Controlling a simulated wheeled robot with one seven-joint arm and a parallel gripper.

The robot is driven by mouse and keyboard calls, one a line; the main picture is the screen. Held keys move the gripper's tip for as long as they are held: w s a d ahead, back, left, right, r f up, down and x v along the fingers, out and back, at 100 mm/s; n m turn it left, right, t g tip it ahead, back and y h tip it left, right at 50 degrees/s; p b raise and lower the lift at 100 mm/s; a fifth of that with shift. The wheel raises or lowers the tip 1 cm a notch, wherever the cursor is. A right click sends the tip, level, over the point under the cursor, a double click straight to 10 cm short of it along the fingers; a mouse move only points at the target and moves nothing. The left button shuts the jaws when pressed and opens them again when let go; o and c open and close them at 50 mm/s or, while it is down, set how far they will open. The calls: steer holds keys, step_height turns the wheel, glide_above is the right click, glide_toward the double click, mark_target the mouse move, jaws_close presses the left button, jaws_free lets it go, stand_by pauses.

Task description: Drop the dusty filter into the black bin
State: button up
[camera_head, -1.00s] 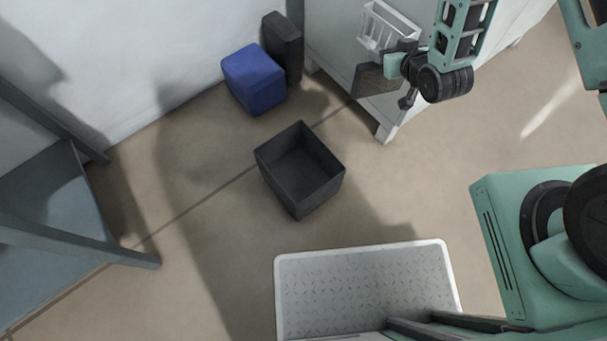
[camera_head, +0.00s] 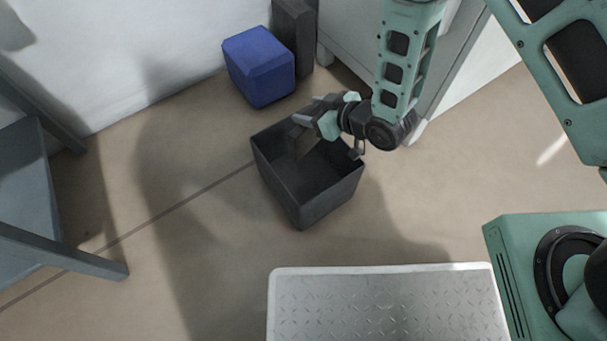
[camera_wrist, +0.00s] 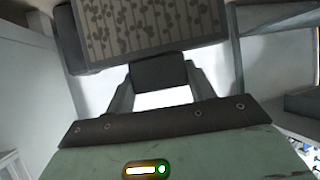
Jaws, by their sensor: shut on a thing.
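The dusty filter (camera_wrist: 150,25) is a dark-framed panel with a brown, speckled face. In the wrist view my gripper (camera_wrist: 160,80) is shut on its dark tab. The black bin (camera_head: 318,205) is an open-topped square box standing on the floor. In the head view my gripper (camera_head: 312,117) is over the bin's back part. The filter shows there only as a small brownish patch (camera_head: 307,143) below the fingers, within the bin's outline. I cannot tell how far it reaches below the rim.
A blue box (camera_head: 260,68) and a dark upright block (camera_head: 294,38) stand against the wall behind the bin. A pale cabinet (camera_head: 350,40) is at the back right. A grey textured platform (camera_head: 385,305) lies in front, and a blue-grey frame (camera_head: 60,250) stands left. Floor left of the bin is clear.

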steer(key=shift+f+b, duration=2.4)
steer(key=shift+f, duration=0.6)
steer(key=o, duration=1.3)
steer(key=shift+o, duration=0.2)
steer(key=p+v, duration=0.8)
steer(key=v, duration=0.9)
steer(key=shift+p, duration=0.3)
steer(key=shift+s+d, duration=0.1)
steer(key=shift+d, duration=0.05)
